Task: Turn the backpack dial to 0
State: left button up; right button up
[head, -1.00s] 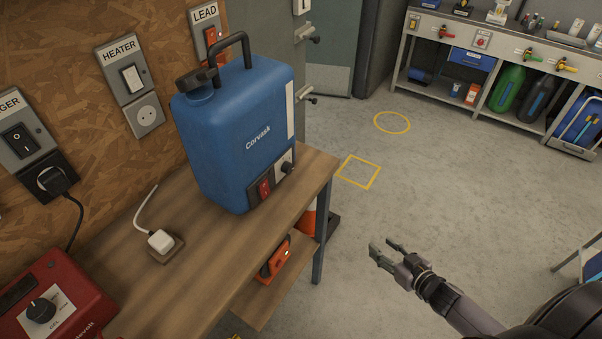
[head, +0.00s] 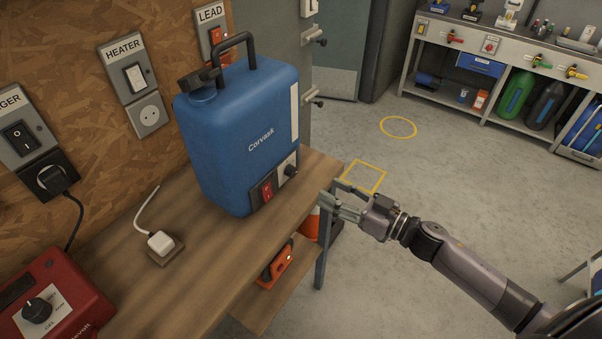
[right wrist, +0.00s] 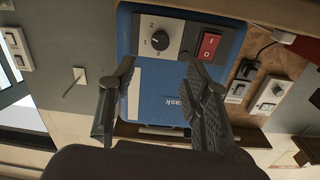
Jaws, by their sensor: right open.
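The backpack is a blue tank unit (head: 240,125) marked Corvask, standing upright on the wooden bench. Its black dial (head: 287,170) sits on a pale plate low on the front, to the right of a red rocker switch (head: 266,191). My right gripper (head: 334,199) is open and empty, to the right of the dial and apart from it. In the right wrist view, the dial (right wrist: 160,40) shows beyond the open fingers (right wrist: 158,62), roughly between their tips. Marks ring the dial, but its exact setting is too small to tell. My left gripper is out of view.
Wall switches line the board on the left. An orange item (head: 277,267) lies on the lower shelf.

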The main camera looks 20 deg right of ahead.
aim_at(294, 172)
jog(key=p+x, duration=0.1)
jog(key=x, duration=0.9)
jog(key=shift+c, duration=0.6)
grip_shut()
